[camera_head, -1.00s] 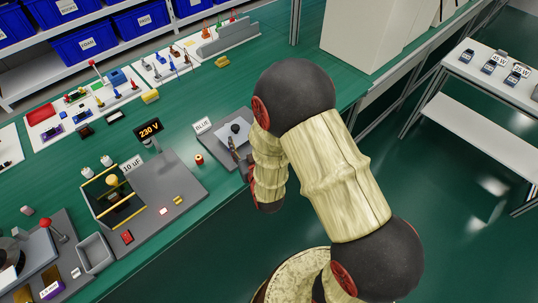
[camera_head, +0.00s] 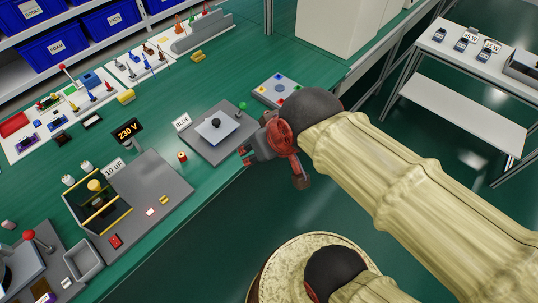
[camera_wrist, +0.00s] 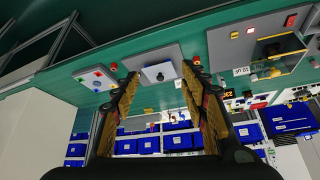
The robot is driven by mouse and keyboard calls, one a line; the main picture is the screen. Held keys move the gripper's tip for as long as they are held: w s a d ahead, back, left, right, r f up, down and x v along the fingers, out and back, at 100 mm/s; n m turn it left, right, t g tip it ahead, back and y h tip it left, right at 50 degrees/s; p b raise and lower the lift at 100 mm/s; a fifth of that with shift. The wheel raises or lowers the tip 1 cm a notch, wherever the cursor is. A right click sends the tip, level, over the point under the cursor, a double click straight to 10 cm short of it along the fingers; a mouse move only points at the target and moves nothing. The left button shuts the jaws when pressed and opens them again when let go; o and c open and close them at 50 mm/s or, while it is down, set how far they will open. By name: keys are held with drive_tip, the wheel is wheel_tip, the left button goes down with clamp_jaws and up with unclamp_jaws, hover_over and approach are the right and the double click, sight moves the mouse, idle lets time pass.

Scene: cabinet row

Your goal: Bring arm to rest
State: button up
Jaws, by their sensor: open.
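My gripper (camera_head: 247,157) is at the front edge of the green workbench in the head view, near the grey plate (camera_head: 232,138) with the "BLUE" label. In the wrist view my gripper (camera_wrist: 161,72) shows two fingers spread wide apart with nothing between them. The same grey plate (camera_wrist: 141,62) lies beyond the fingertips there, with a light square and a dark knob on it. My arm stretches from the lower right in the head view, apart from the bench top. The fingers are small and partly hidden by the wrist in the head view.
A panel with coloured buttons (camera_head: 277,90) lies behind my wrist. A white side table (camera_head: 470,80) stands at right. The floor between is clear.

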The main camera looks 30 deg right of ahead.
drive_tip(key=s, duration=0.3)
drive_tip(key=shift+s+d+r+g, duration=0.15)
drive_tip(key=shift+r+g, duration=0.1)
drive_tip(key=shift+g, duration=0.05)
drive_tip(key=shift+c, duration=0.7)
